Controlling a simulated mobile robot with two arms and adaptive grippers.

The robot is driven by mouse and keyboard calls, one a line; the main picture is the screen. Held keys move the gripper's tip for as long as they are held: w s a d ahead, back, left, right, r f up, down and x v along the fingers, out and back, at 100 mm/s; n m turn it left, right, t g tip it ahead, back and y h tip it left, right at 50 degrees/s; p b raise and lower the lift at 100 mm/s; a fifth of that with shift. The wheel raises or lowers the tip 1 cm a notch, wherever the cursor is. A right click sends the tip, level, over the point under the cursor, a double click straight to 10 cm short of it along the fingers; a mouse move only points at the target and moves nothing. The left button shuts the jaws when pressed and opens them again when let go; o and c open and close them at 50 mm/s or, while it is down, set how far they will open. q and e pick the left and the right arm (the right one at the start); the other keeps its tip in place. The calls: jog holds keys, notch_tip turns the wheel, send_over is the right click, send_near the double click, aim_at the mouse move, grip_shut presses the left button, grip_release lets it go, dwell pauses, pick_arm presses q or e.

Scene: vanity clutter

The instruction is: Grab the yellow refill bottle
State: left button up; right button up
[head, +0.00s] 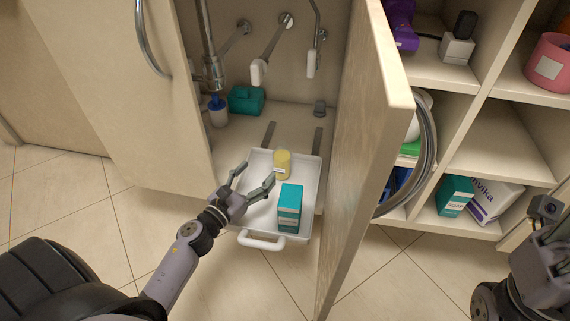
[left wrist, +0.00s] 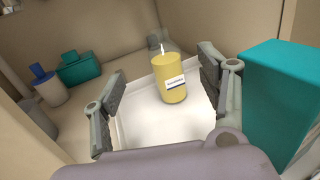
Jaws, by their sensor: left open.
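The yellow refill bottle (head: 282,164) stands upright in the white pull-out tray (head: 310,178), toward its back. It has a white label and shows in the left wrist view (left wrist: 170,79) ahead of and between the fingers. My left gripper (head: 255,178) is open, over the tray's left part, just short of the bottle. It also shows in the left wrist view (left wrist: 158,85), with nothing between its fingers up close. My right arm shows at the right edge of the head view, but its fingers cannot be made out.
A teal box (head: 290,206) stands in the tray's front, close to the right of my left gripper. The open cabinet door (head: 365,150) bounds the right side. A teal container (head: 246,99) and blue-topped bottle (head: 218,111) stand deeper inside. Shelves with boxes lie further right.

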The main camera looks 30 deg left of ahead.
aim_at(279, 150)
pick_arm(q)
jog(key=w, duration=0.6)
jog(key=shift+w+d+b, duration=0.2)
jog(key=shift+d+b, duration=0.15)
jog(key=shift+w+d+r+b, duration=0.1)
jog(key=shift+w+d+b, duration=0.05)
jog(key=shift+w, duration=0.8)
jog(key=shift+w+d+r+b, duration=0.1)
jog(key=shift+w+d+b, duration=0.1)
jog(key=shift+w, duration=0.8)
jog(key=shift+w+d+b, duration=0.15)
jog(key=shift+w, duration=0.8)
grip_shut()
